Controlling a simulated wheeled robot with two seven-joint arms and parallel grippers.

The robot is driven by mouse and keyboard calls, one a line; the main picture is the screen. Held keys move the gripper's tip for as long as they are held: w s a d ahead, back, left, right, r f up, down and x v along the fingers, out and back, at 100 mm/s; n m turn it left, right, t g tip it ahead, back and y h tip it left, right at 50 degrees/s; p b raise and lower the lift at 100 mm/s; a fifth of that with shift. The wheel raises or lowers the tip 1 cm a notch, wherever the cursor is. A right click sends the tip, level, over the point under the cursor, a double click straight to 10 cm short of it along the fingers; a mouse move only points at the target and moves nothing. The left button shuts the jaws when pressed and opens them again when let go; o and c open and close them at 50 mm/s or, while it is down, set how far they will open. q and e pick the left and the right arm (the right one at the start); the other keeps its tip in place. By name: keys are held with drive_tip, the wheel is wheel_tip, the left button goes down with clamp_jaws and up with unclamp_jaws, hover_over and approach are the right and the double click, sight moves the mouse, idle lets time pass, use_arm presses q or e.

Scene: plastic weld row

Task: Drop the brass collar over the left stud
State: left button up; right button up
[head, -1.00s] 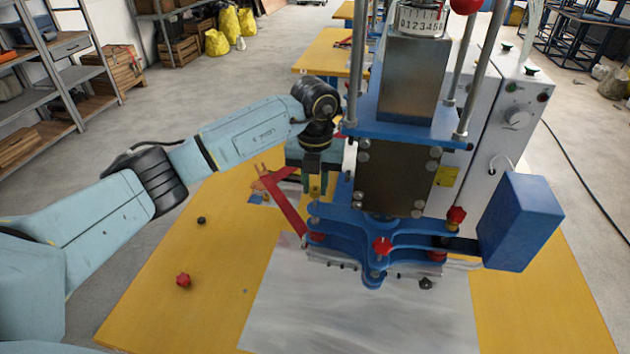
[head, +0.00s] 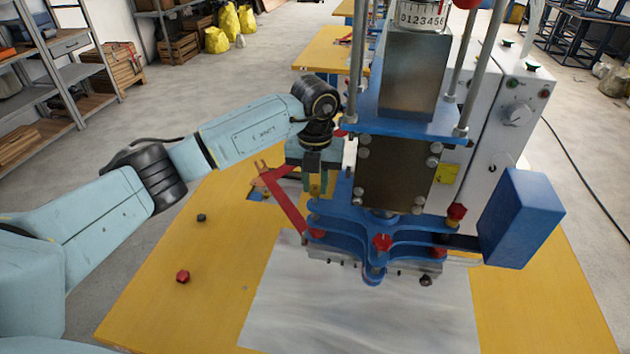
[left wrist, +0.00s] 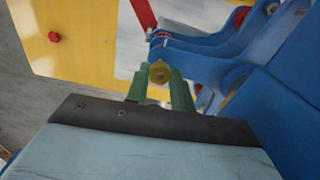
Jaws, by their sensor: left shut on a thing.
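The brass collar (left wrist: 160,73) is pinched between the green fingertips of my left gripper (left wrist: 160,80) in the left wrist view. In the head view my left gripper (head: 316,184) points down beside the left end of the blue clamp plates (head: 340,216), and the collar shows only as a small yellowish patch between the fingers. The collar is held in the air, close to the blue plates (left wrist: 205,55). I cannot pick out the left stud with certainty; the fingers and plates may hide it. My right gripper is not in view.
The blue press with its dark block (head: 390,178) stands just right of my gripper. A red lever (head: 284,203) slants up to the left. A red knob (head: 183,277) and a black knob (head: 201,217) lie on the yellow table (head: 150,305), whose left front is mostly clear.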

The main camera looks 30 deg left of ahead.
use_arm(q)
drive_tip(key=shift+f, duration=0.15)
drive_tip(key=shift+f+b, duration=0.55)
drive_tip(key=shift+f, duration=0.2)
drive_tip(key=shift+f, duration=0.4)
idle(0.9)
drive_tip(key=o, duration=1.4)
drive_tip(key=shift+o, duration=0.2)
drive_tip(key=shift+r, duration=0.15)
drive_tip(key=shift+r+p, duration=2.45)
drive_tip(key=shift+r, duration=1)
drive_tip(key=shift+s+f, duration=0.1)
drive_tip(key=shift+f, duration=0.05)
